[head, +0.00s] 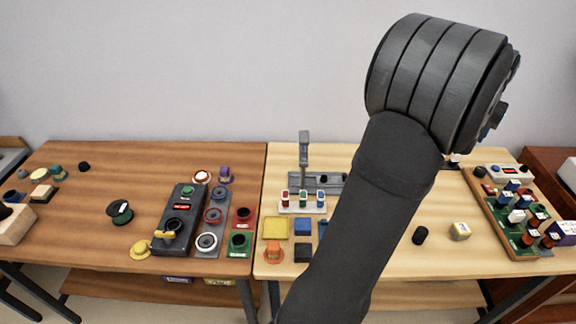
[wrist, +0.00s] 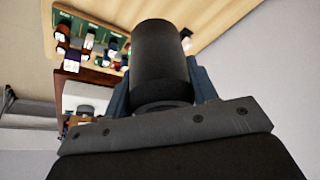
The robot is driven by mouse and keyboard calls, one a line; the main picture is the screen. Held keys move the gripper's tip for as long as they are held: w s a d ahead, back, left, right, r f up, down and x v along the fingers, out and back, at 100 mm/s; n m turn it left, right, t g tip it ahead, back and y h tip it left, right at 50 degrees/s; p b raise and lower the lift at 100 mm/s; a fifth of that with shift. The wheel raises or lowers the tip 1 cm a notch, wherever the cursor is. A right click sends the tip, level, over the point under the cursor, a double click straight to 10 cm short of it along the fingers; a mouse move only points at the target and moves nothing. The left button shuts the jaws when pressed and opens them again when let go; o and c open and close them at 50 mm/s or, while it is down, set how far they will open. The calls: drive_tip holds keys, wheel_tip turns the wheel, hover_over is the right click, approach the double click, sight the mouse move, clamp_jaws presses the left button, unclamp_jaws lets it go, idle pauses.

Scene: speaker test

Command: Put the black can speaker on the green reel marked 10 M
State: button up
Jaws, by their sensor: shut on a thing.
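The black can speaker (wrist: 160,60) fills the middle of the wrist view. My gripper (wrist: 163,92) is shut on it, with a blue-grey finger at each side. In the head view my raised arm hides most of the gripper and the held can, high over the right table.
A black panel (head: 179,220) with a yellow lever stands right of the reel. Another small black cylinder (head: 420,235) stands on the right table. A wooden-edged green board (head: 515,236) holds several parts.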

drive_tip(key=w+a+n+y, duration=0.1)
drive_tip(key=w+a+n, duration=0.1)
drive_tip(key=w+a, duration=0.5)
drive_tip(key=w+a+n+t, duration=0.1)
drive_tip(key=w+a+n, duration=0.15)
drive_tip(key=a, duration=0.85)
drive_tip(key=w+a+n+y, duration=0.1)
drive_tip(key=w+a, duration=0.4)
drive_tip(key=a, duration=0.3)
drive_tip(key=w+a+n+y, duration=0.1)
drive_tip(key=w+a+n, duration=0.2)
drive_tip(key=a, duration=1.4)
drive_tip(key=n+g+y, duration=0.1)
drive_tip(key=n+y, duration=0.2)
drive_tip(key=n, duration=0.6)
hover_over(117, 207)
wheel_tip(117, 207, down, 18)
drive_tip(key=f, duration=0.1)
drive_tip(key=shift+f, duration=1.65)
